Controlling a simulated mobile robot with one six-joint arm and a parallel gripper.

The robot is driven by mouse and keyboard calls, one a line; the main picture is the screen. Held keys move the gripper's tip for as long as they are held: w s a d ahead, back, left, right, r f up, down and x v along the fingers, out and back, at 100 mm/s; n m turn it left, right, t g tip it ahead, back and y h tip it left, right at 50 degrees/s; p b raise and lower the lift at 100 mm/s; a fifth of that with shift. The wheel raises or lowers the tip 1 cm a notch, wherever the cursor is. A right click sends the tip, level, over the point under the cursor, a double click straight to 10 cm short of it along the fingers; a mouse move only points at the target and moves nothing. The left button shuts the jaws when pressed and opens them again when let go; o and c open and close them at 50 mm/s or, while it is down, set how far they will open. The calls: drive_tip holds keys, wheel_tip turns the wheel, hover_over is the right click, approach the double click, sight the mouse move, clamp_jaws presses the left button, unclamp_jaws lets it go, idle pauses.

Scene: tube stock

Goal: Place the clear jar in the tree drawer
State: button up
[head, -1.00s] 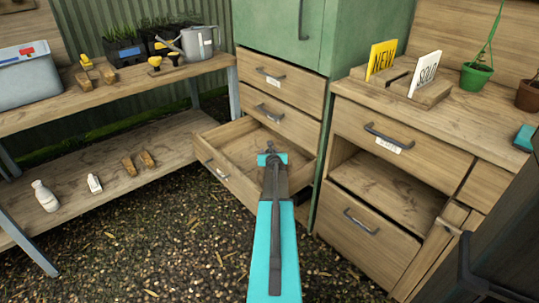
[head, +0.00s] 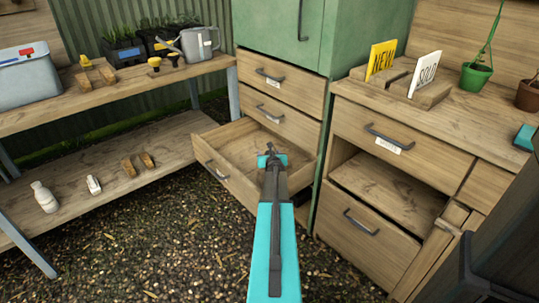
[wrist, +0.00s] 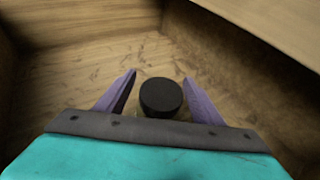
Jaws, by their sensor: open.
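The jar (wrist: 161,97) shows in the wrist view as a round black lid with a little of its clear body below. It is between the two fingers of my gripper (wrist: 160,92), which are spread apart with a gap on each side. The jar appears upright over the wooden floor of the pulled-out drawer (head: 228,185), the lowest drawer under the green cabinet. In the head view my gripper (head: 270,153) is inside that drawer's opening, and my arm hides the jar. I cannot see a tree label on the drawer front.
Two closed drawers (head: 283,123) sit above the open one. A wooden counter (head: 420,120) with drawers and an open compartment stands close on the right. A bench (head: 110,165) with bottles and wooden brushes is at left. The gravel (head: 150,250) in front is clear.

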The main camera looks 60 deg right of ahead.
drive_tip(key=shift+r, duration=0.2)
drive_tip(key=shift+p+v, duration=0.6)
drive_tip(key=shift+v, duration=3.1)
drive_tip(key=shift+f, duration=0.1)
drive_tip(key=shift+a, duration=0.1)
